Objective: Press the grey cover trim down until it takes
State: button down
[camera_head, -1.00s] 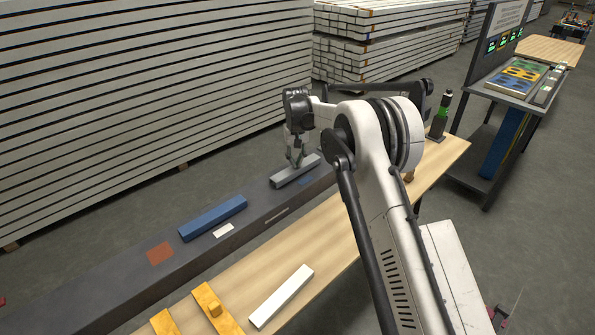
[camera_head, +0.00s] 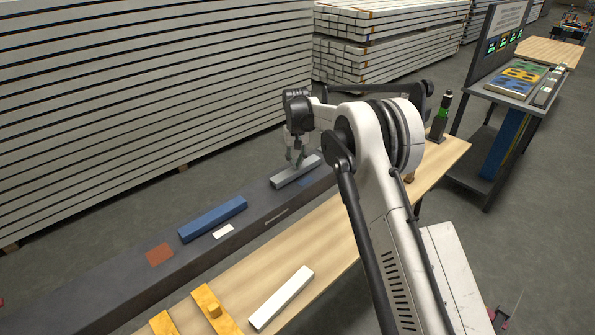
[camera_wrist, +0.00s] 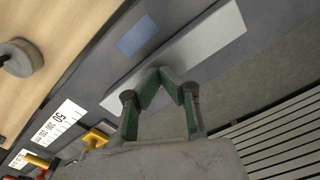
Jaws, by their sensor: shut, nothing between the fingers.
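The grey cover trim (camera_head: 297,172) is a long light-grey bar lying on the dark frame beam (camera_head: 120,278), near its far end. It also shows in the wrist view (camera_wrist: 190,52), running diagonally across the upper part. My gripper (camera_head: 298,162) is over the trim in the head view, pointing down with its fingers shut and empty. In the wrist view its green-padded fingertips (camera_wrist: 160,72) meet at the trim's near edge in the picture. I cannot tell whether they touch the trim. A blue patch (camera_wrist: 137,35) lies on the beam beside the trim.
A blue trim (camera_head: 212,219), a rusty-red patch (camera_head: 160,255) and a white label (camera_head: 223,231) are on the beam. A white bar (camera_head: 281,297) and yellow parts (camera_head: 216,310) lie on the wooden table (camera_head: 335,264).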

jog(key=shift+r+p, duration=0.7)
jog(key=shift+r, duration=2.5)
jog(key=shift+s+d+r, duration=0.1)
jog(key=shift+d+r, duration=0.05)
jog(key=s+d+r+m+t+b, duration=0.1)
jog(key=s+d+r, duration=0.55)
jog(key=r, duration=0.25)
jog(key=s+d+r+t+b, duration=0.1)
jog(key=s+d+r+t, duration=0.1)
jog(key=s+d+r, duration=0.6)
jog(key=s+d+r+m+t+b, duration=0.1)
jog(key=s+d+r, duration=0.1)
jog(key=s, duration=0.5)
jog(key=s+d+r+b, duration=0.1)
jog(key=s+d+r, duration=0.1)
jog(key=s, duration=0.5)
jog(key=s+d+f+t, duration=0.1)
jog(key=s+d+f, duration=0.2)
jog(key=s, duration=0.8)
jog(key=s+d+f+m+t+b, duration=0.1)
jog(key=s+d+f+t, duration=0.1)
jog(key=s+f, duration=0.5)
jog(key=s+d, duration=0.1)
jog(key=s, duration=0.3)
jog(key=shift+d+f, duration=0.15)
jog(key=shift+d, duration=0.05)
